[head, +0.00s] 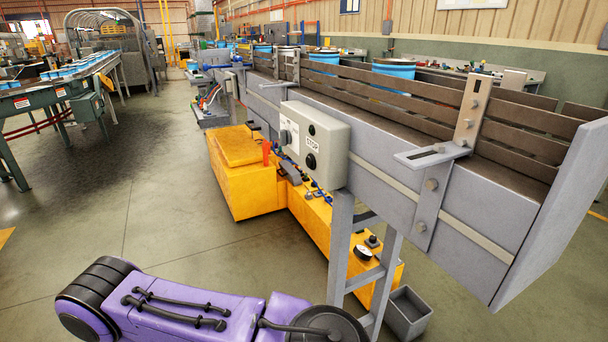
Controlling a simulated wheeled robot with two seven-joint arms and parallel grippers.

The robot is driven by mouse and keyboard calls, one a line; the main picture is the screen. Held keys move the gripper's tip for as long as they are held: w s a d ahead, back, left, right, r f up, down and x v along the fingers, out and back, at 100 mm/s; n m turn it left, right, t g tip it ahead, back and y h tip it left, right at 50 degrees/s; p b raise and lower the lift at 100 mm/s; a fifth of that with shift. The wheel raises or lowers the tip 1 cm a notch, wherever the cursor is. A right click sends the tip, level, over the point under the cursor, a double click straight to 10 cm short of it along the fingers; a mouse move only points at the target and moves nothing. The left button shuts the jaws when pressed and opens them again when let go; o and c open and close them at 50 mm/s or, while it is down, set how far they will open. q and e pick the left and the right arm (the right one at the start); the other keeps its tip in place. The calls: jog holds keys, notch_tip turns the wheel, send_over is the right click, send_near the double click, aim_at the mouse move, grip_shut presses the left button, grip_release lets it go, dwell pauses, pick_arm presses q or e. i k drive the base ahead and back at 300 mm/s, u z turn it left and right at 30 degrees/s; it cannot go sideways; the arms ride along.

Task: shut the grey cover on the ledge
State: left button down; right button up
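I cannot clearly make out a grey cover on a ledge in the head view. A light grey box (329,134) with dark knobs and a STOP label is fixed to the near side of the conveyor (385,205). Its front looks closed. A purple arm link of mine lies across the bottom left, below the box and apart from it. Neither of my grippers is in view.
A yellow machine (243,188) stands on the floor below the conveyor, with a small grey bin (407,313) by the conveyor leg. Blue containers (393,69) are behind the slatted rail. Another conveyor (60,85) is at the left. The floor between is clear.

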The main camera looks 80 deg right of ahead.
aim_at(293, 175)
jog(key=z, duration=1.35)
jog(key=i, duration=3.15)
jog(key=z, duration=2.05)
jog(key=k, duration=0.45)
jog(key=u, duration=0.6)
jog(key=i, duration=0.4)
jog(key=z, duration=1.25)
